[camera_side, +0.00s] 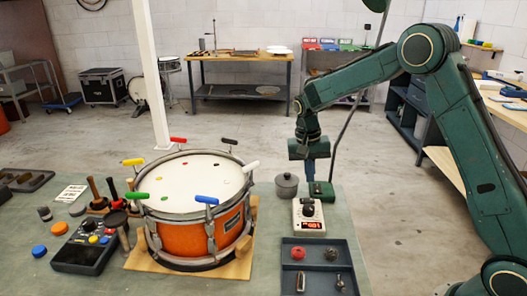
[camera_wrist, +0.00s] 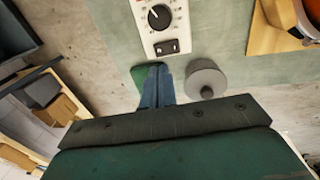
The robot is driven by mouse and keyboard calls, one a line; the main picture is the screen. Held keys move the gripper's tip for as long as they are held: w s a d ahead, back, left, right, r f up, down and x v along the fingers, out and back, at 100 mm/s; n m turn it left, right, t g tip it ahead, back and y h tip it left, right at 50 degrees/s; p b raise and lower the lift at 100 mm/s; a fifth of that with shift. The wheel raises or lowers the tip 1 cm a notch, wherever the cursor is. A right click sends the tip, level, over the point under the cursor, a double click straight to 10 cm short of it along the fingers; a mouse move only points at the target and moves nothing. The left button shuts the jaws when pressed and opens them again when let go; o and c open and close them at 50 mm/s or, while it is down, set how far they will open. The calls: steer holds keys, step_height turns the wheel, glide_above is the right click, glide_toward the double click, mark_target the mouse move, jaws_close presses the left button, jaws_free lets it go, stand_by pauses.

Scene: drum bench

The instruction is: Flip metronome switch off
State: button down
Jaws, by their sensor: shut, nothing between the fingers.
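The metronome (camera_side: 308,218) is a white box with a dark dial and a lit red display, standing on the bench mat right of the drum. In the wrist view the metronome (camera_wrist: 148,38) is at the top, partly cut off, with its dial above a small black rocker switch (camera_wrist: 167,47). My gripper (camera_side: 310,176) points down just behind the metronome. In the wrist view my gripper (camera_wrist: 157,68) has its blue fingers together and empty, their tips a little below the switch in the picture. I cannot tell which way the switch is set.
A grey lidded pot (camera_side: 286,186) stands left of my fingers. The green lamp base (camera_side: 321,192) is close beside them. A dark tray (camera_side: 320,270) with small parts lies in front of the metronome. The orange drum (camera_side: 190,235), with coloured handles, is to the left.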

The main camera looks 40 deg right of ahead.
mark_target(310, 200)
steer(key=f, duration=0.6)
steer(key=shift+s+d+f, duration=0.25)
steer(key=shift+d, duration=0.05)
steer(key=shift+s+f, duration=0.1)
steer(key=shift+f, duration=0.1)
steer(key=shift+a, duration=0.1)
steer(key=shift+w+a+r, duration=0.1)
steer(key=shift+w+a, duration=0.35)
steer(key=shift+w, duration=0.1)
steer(key=shift+r, duration=0.15)
stand_by(0.4)
step_height(310, 200, up, 14)
steer(key=w+a, duration=0.1)
steer(key=shift+w, duration=0.15)
stand_by(0.5)
steer(key=shift+a, duration=0.1)
